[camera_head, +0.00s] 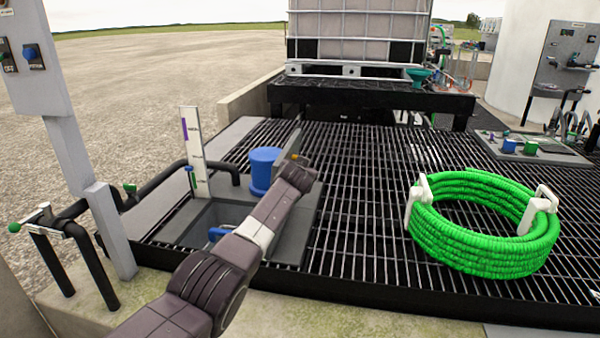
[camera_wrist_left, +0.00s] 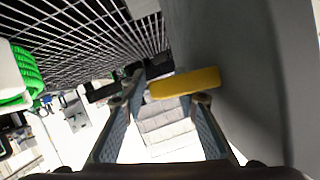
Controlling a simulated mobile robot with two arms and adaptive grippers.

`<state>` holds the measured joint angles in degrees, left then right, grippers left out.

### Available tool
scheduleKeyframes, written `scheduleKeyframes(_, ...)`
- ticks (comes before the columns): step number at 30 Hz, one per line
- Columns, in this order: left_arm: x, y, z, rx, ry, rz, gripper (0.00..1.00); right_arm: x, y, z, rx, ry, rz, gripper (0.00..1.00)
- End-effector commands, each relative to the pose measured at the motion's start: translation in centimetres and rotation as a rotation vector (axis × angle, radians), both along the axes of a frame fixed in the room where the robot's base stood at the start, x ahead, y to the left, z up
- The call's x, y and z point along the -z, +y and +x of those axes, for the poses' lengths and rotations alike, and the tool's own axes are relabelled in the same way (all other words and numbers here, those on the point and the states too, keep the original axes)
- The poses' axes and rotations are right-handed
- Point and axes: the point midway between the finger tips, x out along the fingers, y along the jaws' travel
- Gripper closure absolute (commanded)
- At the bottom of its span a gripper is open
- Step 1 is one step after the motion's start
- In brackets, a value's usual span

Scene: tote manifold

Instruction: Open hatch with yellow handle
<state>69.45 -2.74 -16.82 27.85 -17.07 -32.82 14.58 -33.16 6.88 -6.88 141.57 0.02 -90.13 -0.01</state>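The grey hatch lid (camera_head: 287,151) stands roughly upright beside an open square pit (camera_head: 212,218) in the head view. In the left wrist view, the lid (camera_wrist_left: 245,70) fills much of the right side. The yellow handle (camera_wrist_left: 184,82) sticks out from the lid in front of my left gripper (camera_wrist_left: 160,100). Its two fingers are spread wide, with the right fingertip close to the handle; I cannot tell whether they touch. In the head view my left arm reaches over the pit to the lid, and the fingers cannot be made out. My right gripper is not in view.
A blue cylinder (camera_head: 264,170) stands behind the pit. A blue pipe (camera_head: 219,233) shows inside it. A green hose coil (camera_head: 484,224) lies on the grating to the right. A post (camera_head: 108,230) and black pipes (camera_head: 85,262) stand at the left. The grating between lid and coil is clear.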

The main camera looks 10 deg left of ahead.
Motion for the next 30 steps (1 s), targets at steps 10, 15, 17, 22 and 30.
scheduleKeyframes(10, -0.5, -0.2, -1.2, -0.001, -0.002, -0.001, 0.72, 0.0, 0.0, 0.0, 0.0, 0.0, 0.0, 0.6)
scheduleKeyframes(15, -0.9, -0.3, -2.4, 0.0, -0.001, -0.001, 0.72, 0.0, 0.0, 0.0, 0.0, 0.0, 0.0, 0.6)
scheduleKeyframes(17, -1.1, -0.4, -2.9, 0.0, -0.001, -0.002, 0.72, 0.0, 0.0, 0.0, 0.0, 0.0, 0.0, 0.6)
scheduleKeyframes(22, -1.7, -0.6, -4.3, 0.0, -0.001, -0.001, 0.72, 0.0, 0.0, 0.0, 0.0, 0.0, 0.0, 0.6)
scheduleKeyframes(30, -2.7, -1.0, -7.1, 0.0, -0.001, -0.001, 0.72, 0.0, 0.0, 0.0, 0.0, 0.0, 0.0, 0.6)
